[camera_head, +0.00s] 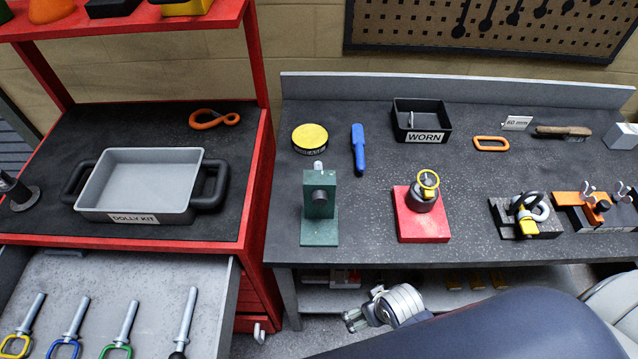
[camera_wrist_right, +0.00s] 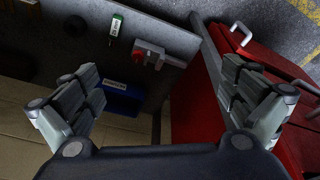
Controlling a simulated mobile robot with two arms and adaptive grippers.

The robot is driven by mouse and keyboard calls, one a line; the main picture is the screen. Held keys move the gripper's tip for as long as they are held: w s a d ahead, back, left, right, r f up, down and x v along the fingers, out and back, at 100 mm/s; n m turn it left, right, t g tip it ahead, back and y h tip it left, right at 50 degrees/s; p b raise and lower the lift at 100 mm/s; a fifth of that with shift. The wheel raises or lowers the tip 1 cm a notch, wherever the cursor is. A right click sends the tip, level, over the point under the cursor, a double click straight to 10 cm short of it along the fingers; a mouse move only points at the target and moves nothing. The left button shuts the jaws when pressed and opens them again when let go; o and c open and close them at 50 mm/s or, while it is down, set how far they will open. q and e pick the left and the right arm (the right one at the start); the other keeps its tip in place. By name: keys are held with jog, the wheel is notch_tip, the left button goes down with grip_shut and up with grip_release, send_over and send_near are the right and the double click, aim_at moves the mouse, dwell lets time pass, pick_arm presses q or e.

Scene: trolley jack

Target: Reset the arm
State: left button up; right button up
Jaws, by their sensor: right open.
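My right gripper (camera_head: 358,316) shows low in the head view, in front of and below the grey workbench's front edge. Its dark arm link covers the lower right of that view. In the right wrist view my right gripper (camera_wrist_right: 163,82) is open, its two fingers wide apart with nothing between them. It touches nothing that I can see. My left gripper is in neither view.
The workbench (camera_head: 375,253) carries a green stand (camera_head: 320,215), a red block (camera_head: 420,225) and a WORN bin (camera_head: 420,110). Left is a red trolley (camera_head: 140,243) with a DOLLY KIT tray (camera_head: 150,170) and an open drawer (camera_head: 160,290). Its red side (camera_wrist_right: 200,115) shows near my right gripper.

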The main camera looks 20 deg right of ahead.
jog(key=shift+f, duration=0.45)
jog(key=shift+f, duration=0.1)
jog(key=s+d+f+b, duration=0.1)
jog(key=s+f+b, duration=0.1)
jog(key=s+f, duration=0.4)
jog(key=s+d+f+g+b, duration=0.1)
jog(key=s+f, duration=0.6)
jog(key=f, duration=0.7)
jog(key=s+d+f+g+b, duration=0.1)
jog(key=s+f+b, duration=0.1)
jog(key=s+f, duration=0.5)
notch_tip(320, 180, down, 3)
jog(key=shift+r+b, duration=0.1)
jog(key=shift+b, duration=0.25)
